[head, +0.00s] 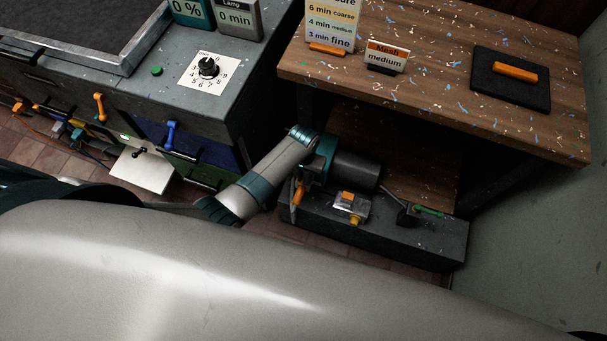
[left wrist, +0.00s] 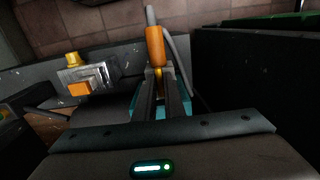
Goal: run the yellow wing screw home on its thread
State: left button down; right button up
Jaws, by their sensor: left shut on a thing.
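My left gripper (left wrist: 158,78) is shut on the lower end of an orange handle (left wrist: 155,46), which stands out past the fingertips. A yellowish bit shows between the fingers. In the head view the orange handle (head: 299,193) shows at the left end of a dark low bench, below my left wrist; the fingertips are hard to make out there. A yellow knob-like piece, perhaps the wing screw (head: 355,219), sits on a small grey metal block (head: 350,206) to the right. It also shows in the left wrist view (left wrist: 73,59), apart from the gripper. Its thread is not visible.
The grey block carries an orange pad (head: 347,197). A black tool (head: 405,216) and a green piece (head: 430,211) lie farther right on the dark bench (head: 400,238). A wooden table (head: 430,65) overhangs behind; a grey cabinet (head: 225,85) stands left.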

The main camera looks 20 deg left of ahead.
pick_arm(q)
jog(key=c, duration=1.2)
grip_release()
jog(key=shift+w+r, duration=0.1)
jog(key=shift+r, duration=0.05)
notch_tip(320, 180, up, 2)
jog(key=p, duration=0.2)
jog(key=shift+r+p, duration=0.2)
jog(key=shift+p, duration=0.2)
jog(key=shift+f, duration=0.1)
